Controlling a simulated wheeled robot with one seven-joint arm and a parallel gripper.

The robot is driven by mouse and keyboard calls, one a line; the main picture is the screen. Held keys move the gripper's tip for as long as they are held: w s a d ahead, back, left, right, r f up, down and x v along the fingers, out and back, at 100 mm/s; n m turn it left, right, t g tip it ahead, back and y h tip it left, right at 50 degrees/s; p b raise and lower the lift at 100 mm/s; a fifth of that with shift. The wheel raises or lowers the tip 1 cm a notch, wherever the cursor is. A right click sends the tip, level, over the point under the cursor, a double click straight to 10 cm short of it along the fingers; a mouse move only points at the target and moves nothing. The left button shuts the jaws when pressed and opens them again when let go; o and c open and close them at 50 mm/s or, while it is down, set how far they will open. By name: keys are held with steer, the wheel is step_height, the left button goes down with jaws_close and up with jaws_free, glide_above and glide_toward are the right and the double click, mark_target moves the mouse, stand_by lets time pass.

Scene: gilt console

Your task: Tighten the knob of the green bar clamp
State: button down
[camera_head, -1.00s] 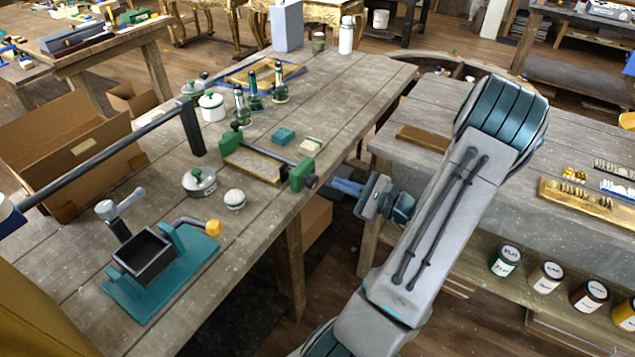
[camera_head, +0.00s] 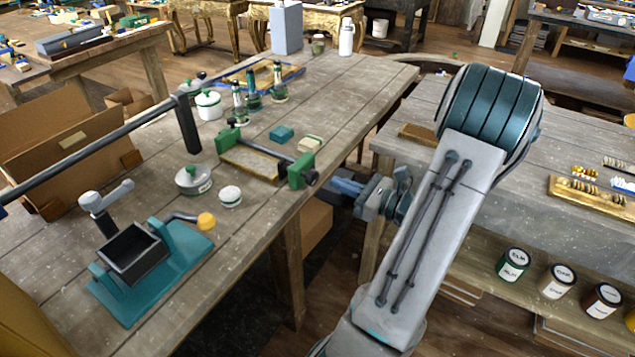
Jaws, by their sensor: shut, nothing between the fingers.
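The green bar clamp (camera_head: 300,171) lies near the right edge of the wooden workbench. It has a green jaw at each end, a dark bar between them, and a wooden board (camera_head: 250,163) along it. Its dark knob (camera_head: 312,178) faces right, at the bench edge. My gripper (camera_head: 334,185) is just right of the knob, beyond the bench edge, with its blue-grey fingers pointing left toward it. The fingers look shut and empty, with a small gap seeming to separate them from the knob. The fingertips are small here, so exact alignment is hard to tell.
A teal vise-like fixture (camera_head: 150,270) is at the front left. A second bench (camera_head: 480,200) stands on the right, with a floor gap between.

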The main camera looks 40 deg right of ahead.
mark_target(313, 178)
steer(key=x, duration=0.6)
steer(key=shift+w, duration=0.15)
steer(key=shift+f+b, duration=0.15)
steer(key=shift+b, duration=0.2)
stand_by(0.5)
steer(key=shift+w+d+p, duration=0.2)
steer(key=shift+d+p, duration=0.1)
steer(key=shift+d, duration=0.1)
steer(key=shift+w+d, duration=0.3)
steer(key=shift+d, duration=0.5)
steer(key=shift+f, duration=0.1)
